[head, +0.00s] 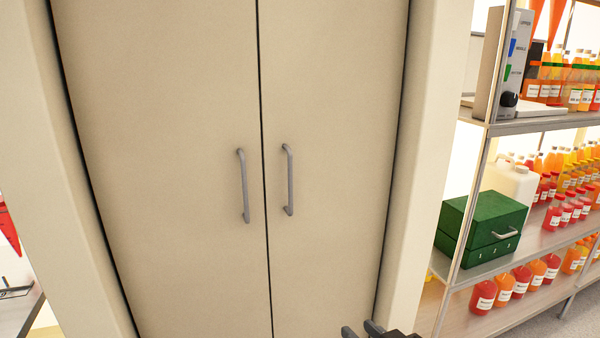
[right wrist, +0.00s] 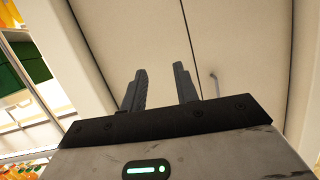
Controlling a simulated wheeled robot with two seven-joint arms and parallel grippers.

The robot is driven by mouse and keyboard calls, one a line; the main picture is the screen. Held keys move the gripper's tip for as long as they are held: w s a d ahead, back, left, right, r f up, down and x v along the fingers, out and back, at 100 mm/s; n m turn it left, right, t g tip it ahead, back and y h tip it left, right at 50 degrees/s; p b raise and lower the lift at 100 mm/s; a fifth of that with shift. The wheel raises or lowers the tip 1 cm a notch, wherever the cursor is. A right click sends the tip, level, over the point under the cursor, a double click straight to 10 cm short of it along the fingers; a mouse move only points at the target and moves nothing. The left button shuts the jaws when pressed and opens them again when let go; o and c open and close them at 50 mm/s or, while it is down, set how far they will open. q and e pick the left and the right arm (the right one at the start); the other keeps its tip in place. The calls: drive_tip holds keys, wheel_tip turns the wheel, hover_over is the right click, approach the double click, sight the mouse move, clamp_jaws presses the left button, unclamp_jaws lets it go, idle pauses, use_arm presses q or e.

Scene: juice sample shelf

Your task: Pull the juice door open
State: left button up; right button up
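A beige double door fills the middle of the head view, with a left panel (head: 165,150) and a right panel (head: 335,120). Both panels look closed, with a thin dark seam between them. Each has a grey vertical bar handle: the left handle (head: 244,186) and the right handle (head: 288,180). My right gripper (head: 360,329) is at the bottom edge of the head view, below and right of the right handle. In the right wrist view its fingers (right wrist: 160,88) are apart and empty, with one handle (right wrist: 214,84) beyond them to the right. My left gripper is not in view.
A metal shelf (head: 520,127) with several juice bottles stands to the right of the door frame (head: 425,150). It also holds a green box (head: 480,228) and a white jug (head: 511,182). A table edge (head: 22,312) shows at the lower left.

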drive_tip(key=w+a+r+n+t+y, duration=0.1)
drive_tip(key=w+a+r+y, duration=0.15)
drive_tip(key=r, duration=0.75)
drive_tip(key=w+a+r+n+t+y, duration=0.1)
drive_tip(key=w+r+n, duration=0.15)
drive_tip(key=r, duration=0.75)
drive_tip(key=p, duration=0.2)
approach(291, 175)
drive_tip(key=shift+m, duration=0.45)
drive_tip(key=x, duration=0.9)
drive_tip(key=shift+c, duration=0.3)
clamp_jaws()
